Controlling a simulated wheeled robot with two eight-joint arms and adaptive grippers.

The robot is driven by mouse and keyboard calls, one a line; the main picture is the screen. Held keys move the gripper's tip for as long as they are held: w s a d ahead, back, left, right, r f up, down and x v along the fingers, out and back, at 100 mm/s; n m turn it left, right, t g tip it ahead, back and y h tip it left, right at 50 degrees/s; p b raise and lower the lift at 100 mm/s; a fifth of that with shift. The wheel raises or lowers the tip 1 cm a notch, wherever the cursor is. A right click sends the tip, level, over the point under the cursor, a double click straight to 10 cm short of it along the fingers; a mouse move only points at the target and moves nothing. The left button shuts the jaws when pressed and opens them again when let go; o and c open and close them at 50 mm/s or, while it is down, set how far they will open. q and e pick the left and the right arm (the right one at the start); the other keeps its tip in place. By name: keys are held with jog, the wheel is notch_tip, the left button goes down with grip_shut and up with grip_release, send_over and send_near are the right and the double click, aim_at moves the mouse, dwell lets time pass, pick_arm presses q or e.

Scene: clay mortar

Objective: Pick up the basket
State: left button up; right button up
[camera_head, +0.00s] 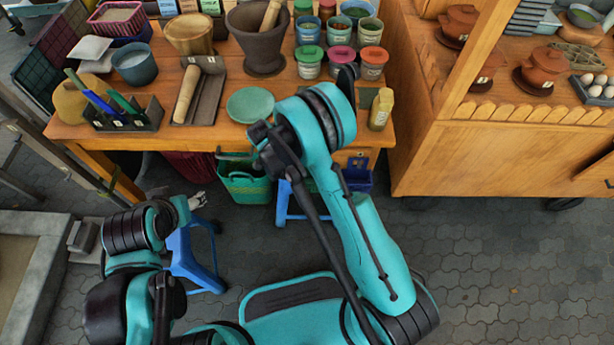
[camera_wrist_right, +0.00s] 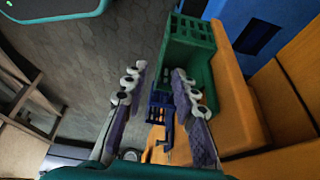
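A green basket (camera_head: 245,187) with slotted sides stands on the ground below the table's front edge. It also shows in the right wrist view (camera_wrist_right: 192,45), at the upper middle. My right gripper (camera_wrist_right: 158,70) is open, with two purple-padded fingers apart and nothing held between them. Its right finger overlaps the green basket in that view; I cannot tell whether they touch. In the head view my right wrist hides most of this gripper. My left gripper (camera_head: 197,201) shows only as small pale fingertips left of the basket, too small to read.
The wooden table (camera_head: 215,142) holds mortars, bowls and several jars. A blue basket (camera_wrist_right: 159,106) shows beyond the right fingers. Blue stools (camera_head: 198,258) stand in front of the table. A wooden cabinet (camera_head: 500,160) stands at right. Paving at lower right (camera_head: 520,270) is clear.

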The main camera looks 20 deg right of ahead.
jog(key=b+x, duration=0.1)
jog(key=x, duration=0.1)
jog(key=b+x, duration=0.1)
jog(key=x, duration=0.1)
jog(key=b+x, duration=0.1)
jog(key=x, duration=0.2)
jog(key=shift+d+r, duration=0.1)
jog(key=shift+d, duration=0.2)
jog(key=shift+r, duration=0.1)
grip_shut()
